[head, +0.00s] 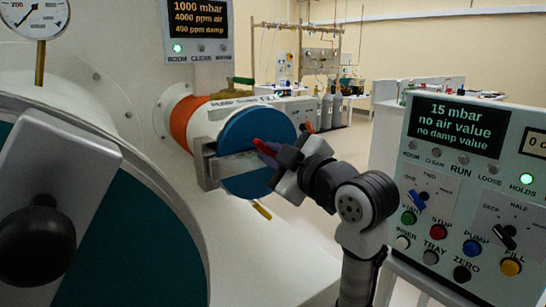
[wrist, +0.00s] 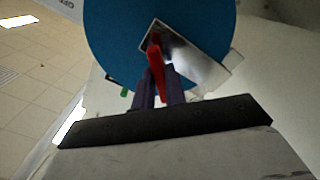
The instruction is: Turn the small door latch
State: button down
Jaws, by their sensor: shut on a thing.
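The small door (head: 243,140) is a round blue disc on the end of a short port with an orange band. A metal bar (head: 236,165) crosses its front. The latch (head: 265,147) is a red lever at the door's face, and my gripper (head: 275,155) is shut on it. In the wrist view the red latch (wrist: 156,65) stands between my two fingers (wrist: 157,88), in front of the metal bar (wrist: 190,55) and the blue door (wrist: 110,30). The fingers partly hide the latch's lower end.
A large teal door with a black knob (head: 40,245) is at the near left. A control panel (head: 470,190) with buttons and a screen reading 15 mbar stands at the right. A display (head: 198,25) reading 1000 mbar hangs above the port. Open floor (head: 320,225) lies behind my arm.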

jog(key=c, duration=1.4)
grip_release()
jog(key=shift+c, duration=0.2)
jog(key=shift+s, duration=0.1)
jog(key=b+v, duration=0.2)
jog(key=v, duration=1.1)
jog(key=shift+s+d, duration=0.25)
jog(key=shift+s, duration=0.05)
